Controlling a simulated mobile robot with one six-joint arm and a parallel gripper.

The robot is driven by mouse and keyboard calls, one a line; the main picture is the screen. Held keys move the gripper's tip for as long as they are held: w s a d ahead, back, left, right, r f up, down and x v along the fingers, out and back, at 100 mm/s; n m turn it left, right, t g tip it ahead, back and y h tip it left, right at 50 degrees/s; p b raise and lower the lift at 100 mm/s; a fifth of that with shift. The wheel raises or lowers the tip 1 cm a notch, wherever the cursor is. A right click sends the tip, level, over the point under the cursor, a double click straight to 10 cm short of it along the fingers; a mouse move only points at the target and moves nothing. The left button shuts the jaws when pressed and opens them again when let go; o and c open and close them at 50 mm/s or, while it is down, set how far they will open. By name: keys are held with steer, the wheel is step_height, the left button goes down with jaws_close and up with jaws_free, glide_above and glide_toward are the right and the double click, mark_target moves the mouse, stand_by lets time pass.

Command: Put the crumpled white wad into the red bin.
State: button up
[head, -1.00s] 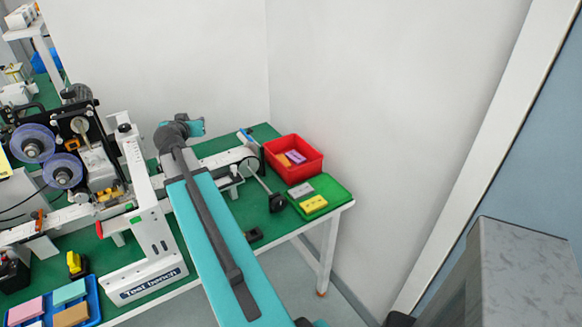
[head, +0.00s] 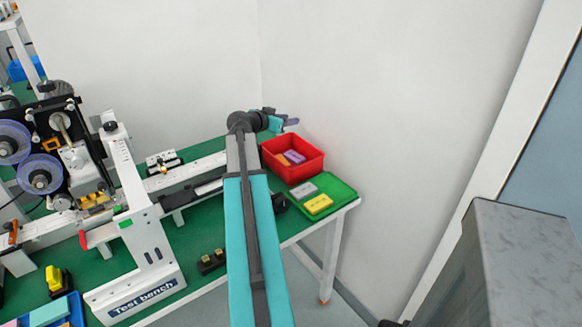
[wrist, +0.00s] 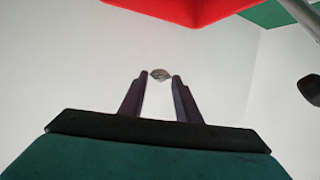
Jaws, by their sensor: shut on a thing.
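My gripper (wrist: 160,76) is shut on the small crumpled wad (wrist: 161,74), which looks greyish white and sits between the two dark fingertips in the wrist view. In the head view my gripper (head: 287,119) is raised at the back right of the bench, a little above and behind the red bin in the picture. I cannot make out the wad there. The red bin (head: 308,172) is open on top and holds an orange and a purple block. Part of the red bin also shows at the top of the wrist view (wrist: 185,10).
A green tray (head: 338,188) with a grey and a yellow block lies in front of the bin near the bench edge. A white wall rises close behind. The test bench machine (head: 135,215) stands left of my arm. A grey cabinet (head: 530,235) is at right.

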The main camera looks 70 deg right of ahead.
steer(key=shift+s+d+f, duration=0.1)
steer(key=shift+s+d, duration=0.25)
steer(key=shift+s, duration=0.45)
steer(key=shift+f, duration=0.2)
steer(key=shift+f, duration=2.85)
steer(key=o, duration=1.1)
steer(key=b+v, duration=0.1)
steer(key=v, duration=0.3)
steer(key=b+v, duration=0.1)
steer(key=v, duration=0.8)
steer(key=shift+w+a+r+b, duration=0.2)
steer(key=shift+w+a+b, duration=0.1)
steer(key=shift+w+b, duration=0.1)
